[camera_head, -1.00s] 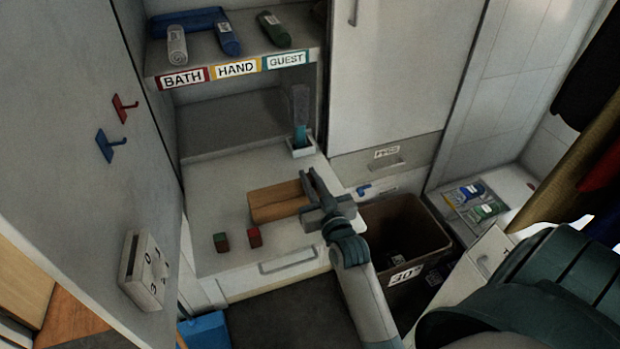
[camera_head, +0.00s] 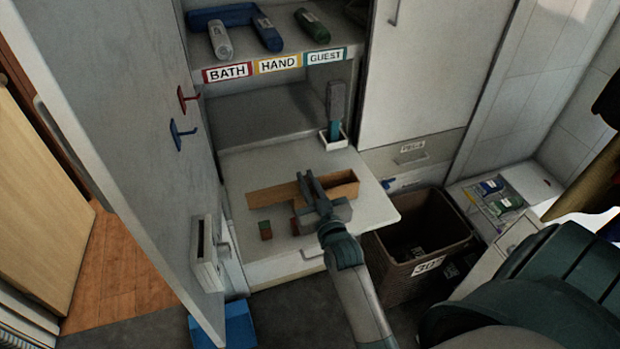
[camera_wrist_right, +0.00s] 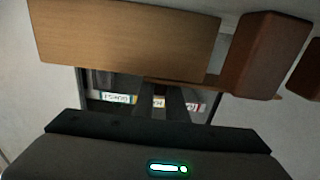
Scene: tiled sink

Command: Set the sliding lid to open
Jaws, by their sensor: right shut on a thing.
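A wooden box (camera_head: 346,191) lies on the pale worktop, its right part uncovered and its dark inside showing. Its flat wooden sliding lid (camera_head: 268,194) sticks out to the left of the box. My right gripper (camera_head: 306,182) is over the middle of them, shut on the lid; its fingers hide the exact contact. In the right wrist view a broad wooden surface (camera_wrist_right: 120,38) spans the upper left, beyond the dark fingers (camera_wrist_right: 158,98). My left gripper is not in view.
A brown bin (camera_head: 420,240) is to the right. The labelled towel shelf (camera_head: 275,65) is behind.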

